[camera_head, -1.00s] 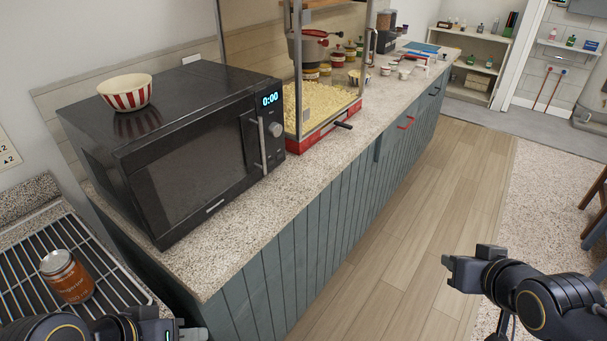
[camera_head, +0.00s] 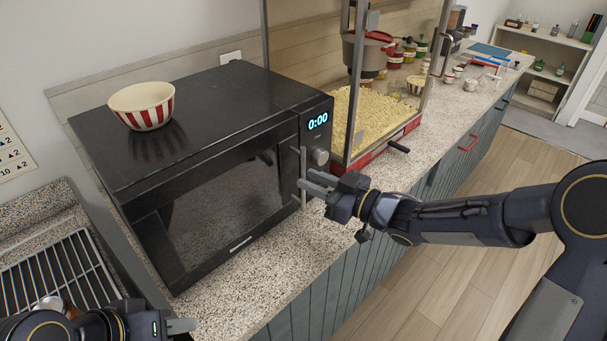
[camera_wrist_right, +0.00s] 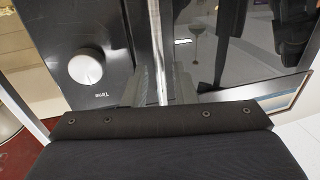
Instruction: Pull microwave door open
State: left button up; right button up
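The black microwave (camera_head: 230,150) stands on the counter, with its door (camera_head: 215,210) shut. Its upright silver handle (camera_head: 303,165) is on the door's right side, next to the control panel. My right gripper (camera_head: 308,188) is at the lower part of this handle. In the right wrist view, the handle (camera_wrist_right: 163,60) runs between the two fingers (camera_wrist_right: 163,88), one on each side. The fingers look apart; firm contact with the bar does not show. My left gripper (camera_head: 182,326) is low at the left, away from the microwave; its finger gap is hidden.
A red-and-white striped bowl (camera_head: 142,106) sits on top of the microwave. A popcorn machine (camera_head: 375,115) stands close to its right. A wire rack (camera_head: 60,270) is at the lower left, with a jar (camera_head: 50,304) mostly hidden by my left arm. Counter in front is narrow but clear.

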jog(key=shift+x, duration=1.5)
grip_shut()
